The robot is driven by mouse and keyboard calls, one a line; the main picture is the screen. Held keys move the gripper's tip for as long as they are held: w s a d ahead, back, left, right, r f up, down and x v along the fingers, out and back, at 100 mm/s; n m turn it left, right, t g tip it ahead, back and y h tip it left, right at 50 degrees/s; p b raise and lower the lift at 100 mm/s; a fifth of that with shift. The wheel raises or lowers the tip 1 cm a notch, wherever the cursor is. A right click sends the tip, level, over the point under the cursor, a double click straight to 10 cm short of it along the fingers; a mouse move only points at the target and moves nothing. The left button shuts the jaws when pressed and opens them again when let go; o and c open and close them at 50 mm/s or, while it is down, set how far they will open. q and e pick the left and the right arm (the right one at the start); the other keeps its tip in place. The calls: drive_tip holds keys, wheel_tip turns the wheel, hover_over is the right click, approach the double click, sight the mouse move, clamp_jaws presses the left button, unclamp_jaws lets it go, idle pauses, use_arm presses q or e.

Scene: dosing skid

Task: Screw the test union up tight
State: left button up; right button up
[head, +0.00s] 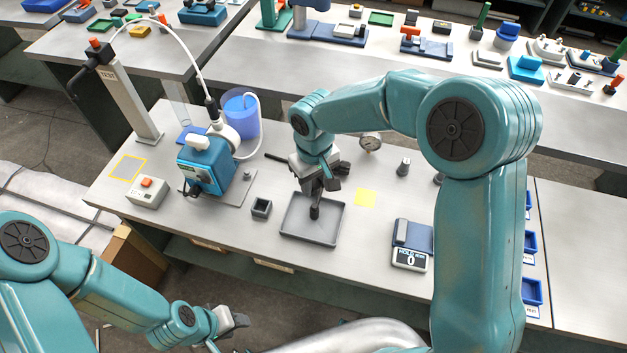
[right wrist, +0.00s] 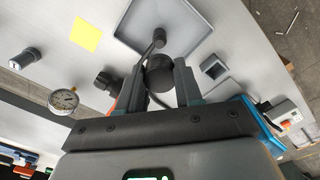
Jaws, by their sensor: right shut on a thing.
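My right gripper (head: 318,180) points down above the rear part of a shallow grey tray (head: 338,237). In the right wrist view its fingers (right wrist: 158,84) are shut on a dark round fitting (right wrist: 160,74), which I take for the test union. A dark rod with a knobbed end (right wrist: 158,38) shows beside it, over the tray. In the head view a dark cylindrical end (head: 315,212) shows below the fingers. How the threads sit is hidden. My left gripper (head: 232,320) is low in the head view, off the bench; its jaw opening is unclear.
A blue pump (head: 207,163), a TEST post (head: 130,100) with a white hose, and a blue container (head: 241,115) stand at left. A small grey box (head: 262,208) is left of the tray. A gauge (head: 370,142), yellow square (head: 366,197) and display unit (head: 410,258) lie right.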

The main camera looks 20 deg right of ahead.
sight(315, 206)
drive_tip(key=shift+f+b, duration=2.2)
drive_tip(key=shift+f, duration=0.65)
drive_tip(key=shift+f+b, duration=1.1)
drive_tip(key=shift+b, duration=0.1)
drive_tip(key=o, duration=1.1)
wheel_tip(315, 206, up, 16)
drive_tip(key=shift+r+p, duration=0.25)
drive_tip(key=shift+p, duration=0.3)
